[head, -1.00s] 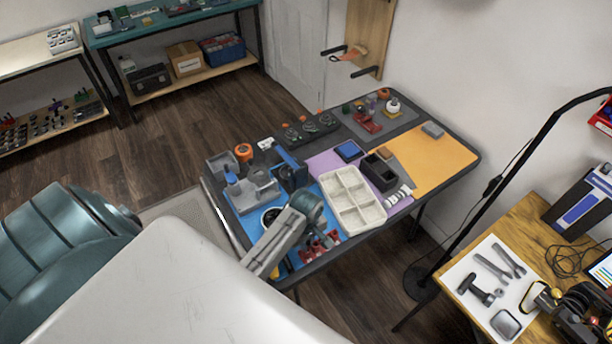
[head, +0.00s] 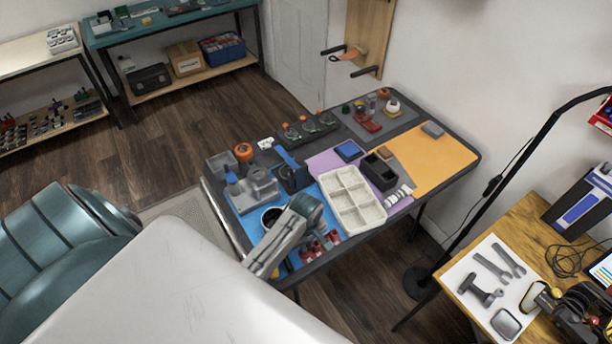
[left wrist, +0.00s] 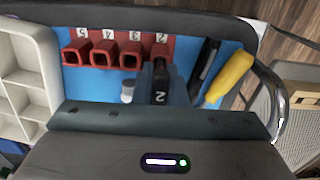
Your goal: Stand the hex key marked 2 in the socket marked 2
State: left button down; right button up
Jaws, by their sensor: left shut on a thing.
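The red socket block (left wrist: 118,52) stands on the blue mat in the left wrist view, with labels 5, 4, 3 and 2 from left to right. The socket marked 2 (left wrist: 164,47) is at its right end. My left gripper (left wrist: 159,84) is shut on the black hex key marked 2 (left wrist: 160,97), whose label faces the camera. The key overlaps the front of socket 2; I cannot tell whether its end is inside. In the head view my left gripper (head: 309,216) is over the red sockets (head: 332,238) and partly hides them. My right gripper is not in view.
A yellow-handled tool (left wrist: 231,77) and a black tool (left wrist: 205,64) lie right of socket 2. A small grey-white cylinder (left wrist: 127,92) stands left of the key. A cream compartment tray (head: 352,201) borders the blue mat, with a grey fixture (head: 254,190) across from it.

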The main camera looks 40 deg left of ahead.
pick_arm(q)
jog(key=shift+f, duration=0.2)
jog(key=c, duration=1.4)
grip_release()
jog(key=shift+o, duration=1)
jog(key=shift+r, duration=3.5)
